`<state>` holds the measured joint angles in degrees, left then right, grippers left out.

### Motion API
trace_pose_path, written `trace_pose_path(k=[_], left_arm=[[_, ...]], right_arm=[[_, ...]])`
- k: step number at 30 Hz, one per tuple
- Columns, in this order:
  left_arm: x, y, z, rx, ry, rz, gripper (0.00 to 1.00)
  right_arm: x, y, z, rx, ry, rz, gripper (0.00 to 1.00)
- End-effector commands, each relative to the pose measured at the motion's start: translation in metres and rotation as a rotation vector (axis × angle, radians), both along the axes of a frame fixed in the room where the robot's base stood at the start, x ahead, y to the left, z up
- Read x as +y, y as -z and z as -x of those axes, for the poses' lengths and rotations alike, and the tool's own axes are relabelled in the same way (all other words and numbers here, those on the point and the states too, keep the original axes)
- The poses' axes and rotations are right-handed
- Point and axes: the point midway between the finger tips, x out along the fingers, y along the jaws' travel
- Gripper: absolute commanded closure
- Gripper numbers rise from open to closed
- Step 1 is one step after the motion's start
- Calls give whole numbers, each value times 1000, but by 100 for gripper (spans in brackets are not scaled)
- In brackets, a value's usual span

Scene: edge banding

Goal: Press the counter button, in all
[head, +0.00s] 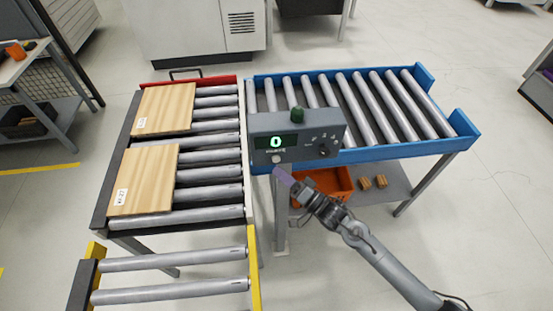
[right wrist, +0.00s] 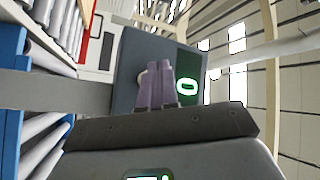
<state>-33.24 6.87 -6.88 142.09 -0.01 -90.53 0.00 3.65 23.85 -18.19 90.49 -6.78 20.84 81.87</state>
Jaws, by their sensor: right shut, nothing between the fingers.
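The counter (head: 318,142) is a grey box on a post, with a green 0 on its display (head: 276,142). Its pale round counter button (head: 276,159) sits below the display. My right gripper (head: 283,175) is shut and empty, its purple fingertips just below and right of the button. In the right wrist view the fingers (right wrist: 160,83) point at the counter face, beside the lit 0 (right wrist: 187,87). They partly hide the button (right wrist: 142,80) there. I cannot tell whether they touch it. My left gripper is not in view.
Two wooden panels (head: 165,108) (head: 145,180) lie on the roller conveyor at left. A blue-framed roller conveyor (head: 463,123) stands behind the counter. An orange bin (head: 325,182) and small wooden blocks (head: 380,181) are on the shelf below.

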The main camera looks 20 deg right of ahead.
Motion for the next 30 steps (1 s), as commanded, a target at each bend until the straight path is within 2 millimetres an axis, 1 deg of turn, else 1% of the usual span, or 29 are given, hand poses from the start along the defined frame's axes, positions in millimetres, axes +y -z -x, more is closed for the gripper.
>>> trace_pose_path(k=[1,6,13,18,30], left_arm=[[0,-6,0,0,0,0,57],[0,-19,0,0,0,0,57],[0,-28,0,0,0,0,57],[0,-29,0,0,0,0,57],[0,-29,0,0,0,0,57]], right_arm=[[1,-2,5,3,0,-1,100],[5,-4,21,2,0,-1,100],[9,-2,39,1,0,0,100],[10,-1,43,0,-1,-1,100],[10,0,43,0,0,0,100]])
